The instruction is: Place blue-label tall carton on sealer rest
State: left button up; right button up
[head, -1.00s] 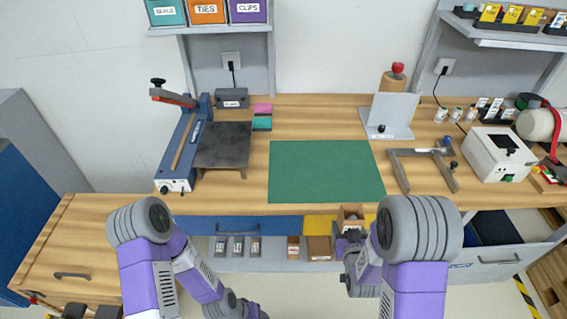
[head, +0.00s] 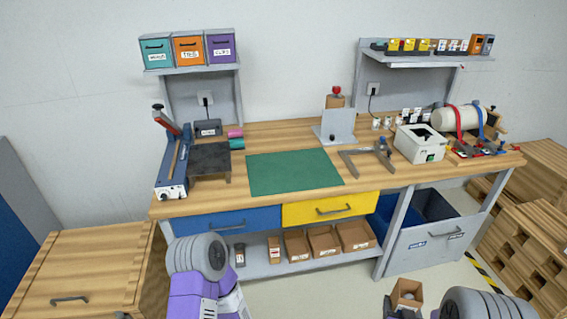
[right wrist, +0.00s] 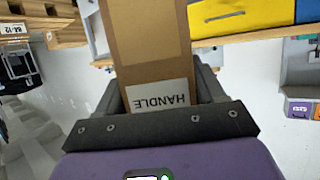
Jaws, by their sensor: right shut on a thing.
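My right gripper (right wrist: 157,82) is shut on a brown open-topped carton (right wrist: 150,35) with a white label reading HANDLE. The carton also shows at the bottom right of the head view (head: 405,294), in front of the bench. My left gripper is out of view.
A green mat (head: 293,172) lies clear mid-bench. Below are a blue drawer (head: 222,222), a yellow drawer (head: 330,208) and a lower shelf with brown boxes (head: 356,236). A grey bin (head: 425,246) stands right, a wooden cabinet (head: 80,272) left. Wooden crates (head: 540,240) stand far right.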

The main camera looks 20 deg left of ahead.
aim_at(214, 156)
jog(key=u, duration=1.1)
jog(key=i, duration=0.65)
jog(key=u, duration=0.35)
